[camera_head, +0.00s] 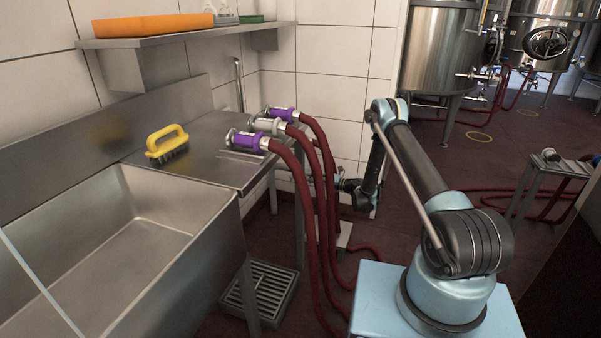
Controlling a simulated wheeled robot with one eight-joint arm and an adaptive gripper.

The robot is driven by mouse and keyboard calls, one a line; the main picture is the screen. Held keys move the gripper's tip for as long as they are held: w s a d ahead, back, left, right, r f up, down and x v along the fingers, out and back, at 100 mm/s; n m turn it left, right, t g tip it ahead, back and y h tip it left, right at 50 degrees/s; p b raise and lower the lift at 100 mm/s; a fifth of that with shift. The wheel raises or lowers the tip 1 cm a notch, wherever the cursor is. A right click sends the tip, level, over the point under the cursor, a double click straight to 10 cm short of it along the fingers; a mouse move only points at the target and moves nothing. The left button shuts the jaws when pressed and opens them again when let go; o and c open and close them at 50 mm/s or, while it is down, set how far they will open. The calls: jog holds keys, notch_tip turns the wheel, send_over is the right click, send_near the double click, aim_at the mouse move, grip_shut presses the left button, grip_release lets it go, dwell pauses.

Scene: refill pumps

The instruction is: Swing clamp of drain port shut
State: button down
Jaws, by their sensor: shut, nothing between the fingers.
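My gripper (338,184) is small in the head view, low beside the white tiled wall, at the end of my folded arm. It is shut and holds nothing. It points left toward the dark red hoses, close to a small metallic fitting (317,178) partly hidden behind them. This fitting may be the drain port; I cannot tell whether it is, or whether they touch. The clamp of the drain port cannot be made out.
Dark red hoses (312,215) hang from purple and grey couplings (250,141) on the steel counter (205,165). A yellow brush (167,142) lies there. A steel sink (140,225) is at left, a floor grate (260,289) below. Steel tanks (436,50) stand behind.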

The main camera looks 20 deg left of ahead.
jog(key=w+a+r, duration=0.1)
jog(key=w+a, duration=0.4)
jog(key=a, duration=0.5)
jog(key=shift+r, duration=0.3)
